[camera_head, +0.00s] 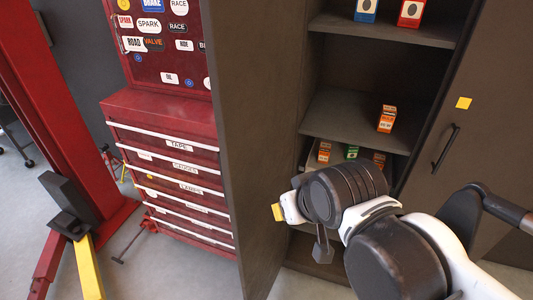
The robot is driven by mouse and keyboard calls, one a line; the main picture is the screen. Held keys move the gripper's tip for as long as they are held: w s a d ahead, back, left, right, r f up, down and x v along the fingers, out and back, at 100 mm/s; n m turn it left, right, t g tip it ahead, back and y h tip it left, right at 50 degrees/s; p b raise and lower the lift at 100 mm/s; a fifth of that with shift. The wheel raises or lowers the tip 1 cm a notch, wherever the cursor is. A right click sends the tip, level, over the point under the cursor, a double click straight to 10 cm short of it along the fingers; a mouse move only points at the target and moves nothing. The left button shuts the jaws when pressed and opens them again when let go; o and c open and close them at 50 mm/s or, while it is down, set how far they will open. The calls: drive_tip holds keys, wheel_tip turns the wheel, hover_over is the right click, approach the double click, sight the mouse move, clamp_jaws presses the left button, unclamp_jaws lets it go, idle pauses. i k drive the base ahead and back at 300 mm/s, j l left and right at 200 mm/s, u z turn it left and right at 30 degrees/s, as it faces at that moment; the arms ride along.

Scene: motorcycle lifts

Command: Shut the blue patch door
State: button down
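A dark grey cabinet stands in the middle and right of the head view. Its left door (262,130) stands open, swung out toward me, with its inner face showing. Its right door (481,130) looks shut and bears a yellow patch (463,103) and a dark bar handle (446,148). No blue patch shows; the open door's outer face is hidden. My arm reaches in from the lower right, in front of the cabinet opening.
Shelves (350,118) inside the cabinet hold several small boxes, such as an orange one (387,119). A red tool chest (170,165) stands left of the open door. A red lift post (62,110) with a yellow arm (87,268) is farther left. Grey floor lies between.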

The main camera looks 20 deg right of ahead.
sight(253, 48)
drive_tip(key=j+z, duration=0.45)
drive_tip(key=j, duration=0.2)
drive_tip(key=j+z, duration=0.45)
drive_tip(key=j, duration=0.2)
drive_tip(key=k+j+z, duration=0.15)
drive_tip(key=j+z, duration=0.3)
drive_tip(key=k+j, duration=0.15)
drive_tip(key=j, duration=0.25)
drive_tip(key=k+j, duration=0.1)
drive_tip(key=j, duration=0.3)
drive_tip(key=k+j, duration=0.15)
drive_tip(key=j, duration=0.25)
drive_tip(key=z, duration=0.05)
